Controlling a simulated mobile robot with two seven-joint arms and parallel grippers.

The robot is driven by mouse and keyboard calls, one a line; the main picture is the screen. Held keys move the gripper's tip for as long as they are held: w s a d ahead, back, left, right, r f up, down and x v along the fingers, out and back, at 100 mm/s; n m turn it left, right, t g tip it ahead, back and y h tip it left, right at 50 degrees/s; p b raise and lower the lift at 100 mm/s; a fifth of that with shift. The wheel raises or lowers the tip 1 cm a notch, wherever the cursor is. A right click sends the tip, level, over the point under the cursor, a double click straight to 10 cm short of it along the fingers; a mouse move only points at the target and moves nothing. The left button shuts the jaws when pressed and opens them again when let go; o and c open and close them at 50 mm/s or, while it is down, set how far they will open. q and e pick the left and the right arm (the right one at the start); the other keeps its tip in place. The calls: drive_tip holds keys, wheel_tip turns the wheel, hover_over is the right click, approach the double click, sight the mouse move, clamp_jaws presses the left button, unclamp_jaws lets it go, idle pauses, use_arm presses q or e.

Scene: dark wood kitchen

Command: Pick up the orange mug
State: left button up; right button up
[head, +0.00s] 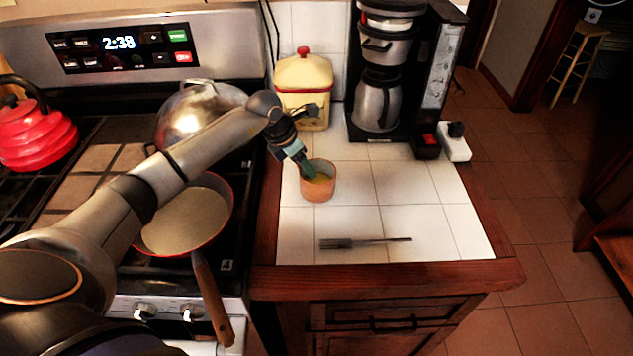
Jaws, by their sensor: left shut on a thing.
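The orange mug (318,188) stands upright on the white tiled counter, close to the counter's left edge by the stove. Something yellowish shows inside it. My left arm reaches in from the left across the stove. My left gripper (309,176) points down at the mug's rim, with its fingertips at the rim's left side, and is shut on the mug. The exact contact of the fingers is too small to make out. My right gripper is not in the picture.
A spatula-like tool (365,242) lies in front of the mug. A yellow canister (303,88) and a coffee maker (380,75) stand behind. The stove at left holds a pan (185,220), a metal pot (195,112) and a red kettle (37,135). Counter right of the mug is clear.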

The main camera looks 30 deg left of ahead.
use_arm(q)
clamp_jaws()
drive_tip(key=shift+r, duration=0.2)
idle(0.5)
